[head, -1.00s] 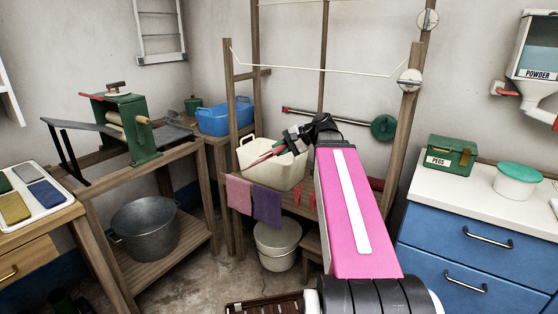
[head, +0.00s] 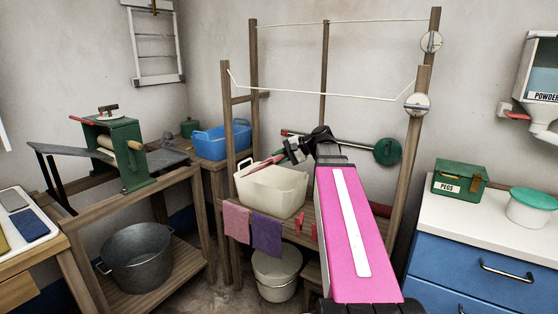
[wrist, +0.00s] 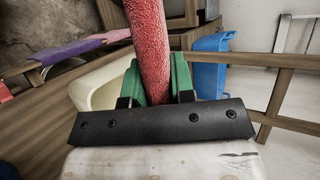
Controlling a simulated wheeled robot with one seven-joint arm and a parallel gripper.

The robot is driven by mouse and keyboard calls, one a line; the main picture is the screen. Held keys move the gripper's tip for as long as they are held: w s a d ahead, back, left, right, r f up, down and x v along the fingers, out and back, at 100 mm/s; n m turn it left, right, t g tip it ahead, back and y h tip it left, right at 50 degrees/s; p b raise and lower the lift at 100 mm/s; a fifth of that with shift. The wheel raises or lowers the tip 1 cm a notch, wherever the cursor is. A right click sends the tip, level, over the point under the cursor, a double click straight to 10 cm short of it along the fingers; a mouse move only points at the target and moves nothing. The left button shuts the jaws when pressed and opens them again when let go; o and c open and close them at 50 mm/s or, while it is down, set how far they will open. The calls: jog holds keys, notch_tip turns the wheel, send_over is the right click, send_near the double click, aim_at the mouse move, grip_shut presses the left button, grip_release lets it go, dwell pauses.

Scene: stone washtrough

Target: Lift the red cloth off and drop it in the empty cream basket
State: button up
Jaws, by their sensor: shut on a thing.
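My gripper (head: 292,150) is shut on the red cloth (head: 262,164) above the cream basket (head: 272,196), near its back rim in the head view. The cloth reaches out to the left as a narrow red strip. In the wrist view the red cloth (wrist: 148,40) is a thick textured roll squeezed between the green fingers of my gripper (wrist: 155,80). The cream basket (wrist: 104,88) is partly hidden behind the left finger there. The basket stands on a wooden bench; its bottom is out of sight.
A pink cloth (head: 235,221) and a purple cloth (head: 267,236) hang at the bench front. Wooden posts (head: 227,110) with a line strung between them surround the basket. A blue tub (head: 222,142) stands behind left. A white bucket (head: 277,272) stands below.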

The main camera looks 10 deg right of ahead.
jog(key=w+d, duration=0.2)
jog(key=w, duration=0.6)
jog(key=w+d+f, duration=0.1)
jog(key=w+d, duration=0.1)
jog(key=w, duration=0.5)
jog(key=shift+w+d, duration=0.25)
jog(key=shift+w, duration=0.15)
